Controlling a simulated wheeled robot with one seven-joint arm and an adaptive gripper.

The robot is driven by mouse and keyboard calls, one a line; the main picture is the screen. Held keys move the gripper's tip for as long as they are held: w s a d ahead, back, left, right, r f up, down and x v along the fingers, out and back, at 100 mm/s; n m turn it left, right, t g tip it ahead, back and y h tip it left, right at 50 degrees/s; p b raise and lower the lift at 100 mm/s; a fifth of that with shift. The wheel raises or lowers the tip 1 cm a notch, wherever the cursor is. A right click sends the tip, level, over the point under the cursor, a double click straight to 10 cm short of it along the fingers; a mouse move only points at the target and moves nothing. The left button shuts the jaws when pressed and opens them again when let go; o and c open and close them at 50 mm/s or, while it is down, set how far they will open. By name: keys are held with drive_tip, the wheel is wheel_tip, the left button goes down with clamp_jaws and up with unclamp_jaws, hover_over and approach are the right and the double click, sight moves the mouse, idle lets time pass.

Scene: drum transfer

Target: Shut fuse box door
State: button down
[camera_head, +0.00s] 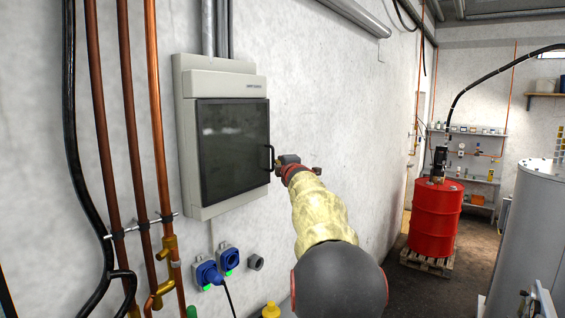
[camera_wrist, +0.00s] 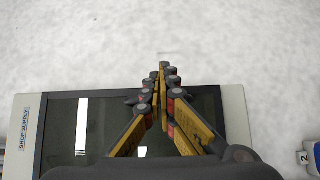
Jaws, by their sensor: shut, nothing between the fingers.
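The grey fuse box (camera_head: 182,105) is fixed to the white wall left of centre in the head view. Its dark glass door (camera_head: 232,150) lies flat against the box front, and I cannot tell whether a small gap is left. A black handle (camera_head: 271,158) is on the door's right edge. My gripper (camera_head: 279,164) is at that right edge, close to the handle; contact is not clear. In the wrist view my gripper (camera_wrist: 163,70) is shut and empty, its fingers together in front of the dark door (camera_wrist: 60,130) and reaching past the box edge (camera_wrist: 236,115).
Copper pipes (camera_head: 155,110) and a black cable run down the wall at left. Blue sockets (camera_head: 229,260) sit below the box. A red drum (camera_head: 435,220) stands on a pallet at right, near a grey tank (camera_head: 530,230). The wall right of the box is bare.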

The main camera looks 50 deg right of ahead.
drive_tip(key=shift+a, duration=0.1)
drive_tip(key=v, duration=1.2)
